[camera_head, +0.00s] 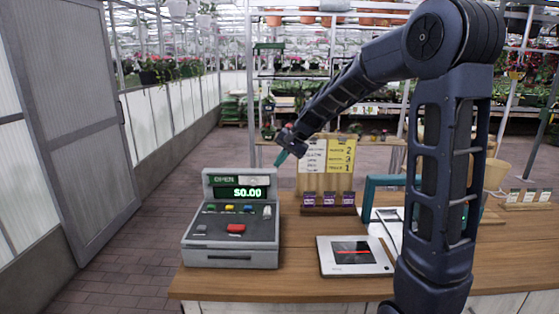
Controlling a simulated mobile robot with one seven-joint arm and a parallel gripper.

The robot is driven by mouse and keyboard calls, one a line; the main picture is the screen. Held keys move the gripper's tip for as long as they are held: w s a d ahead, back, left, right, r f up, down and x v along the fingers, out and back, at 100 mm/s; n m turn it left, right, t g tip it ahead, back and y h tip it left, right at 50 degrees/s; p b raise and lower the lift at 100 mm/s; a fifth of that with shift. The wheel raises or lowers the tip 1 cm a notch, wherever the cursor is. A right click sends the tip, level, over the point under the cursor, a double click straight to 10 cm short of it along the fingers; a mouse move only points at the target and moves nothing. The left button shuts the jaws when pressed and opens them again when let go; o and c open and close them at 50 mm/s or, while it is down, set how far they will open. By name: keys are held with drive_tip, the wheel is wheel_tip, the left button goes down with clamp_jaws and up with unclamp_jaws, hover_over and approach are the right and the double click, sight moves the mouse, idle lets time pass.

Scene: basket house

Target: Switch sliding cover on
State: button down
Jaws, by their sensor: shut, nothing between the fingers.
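No part that I can clearly tell as a sliding cover shows. A grey cash register (232,222) stands on the left of the wooden counter. Its green display (241,192) reads $0.00, with a smaller lit OPEN panel (224,179) above. Its sloped front has coloured keys, a large red key (236,229) and a pale upright piece (267,212) at the right. A flat white device (354,256) with a dark window and red line lies to its right. My gripper (280,160), with teal fingertips, is shut and empty, above and right of the register, touching nothing.
The wooden counter (300,286) has bare room along its front. A price board (327,158) and a small rack of purple packets (329,203) stand behind. A teal frame (369,190) is partly hidden by my arm. A grey door (80,110) is at the left.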

sight(256, 184)
drive_tip(key=a+r+x, duration=0.1)
drive_tip(key=x, duration=0.9)
drive_tip(key=shift+w+a, duration=0.15)
drive_tip(key=shift+a, duration=0.25)
drive_tip(key=shift+a, duration=0.1)
drive_tip(key=a, duration=1.2)
drive_tip(key=shift+a, duration=0.2)
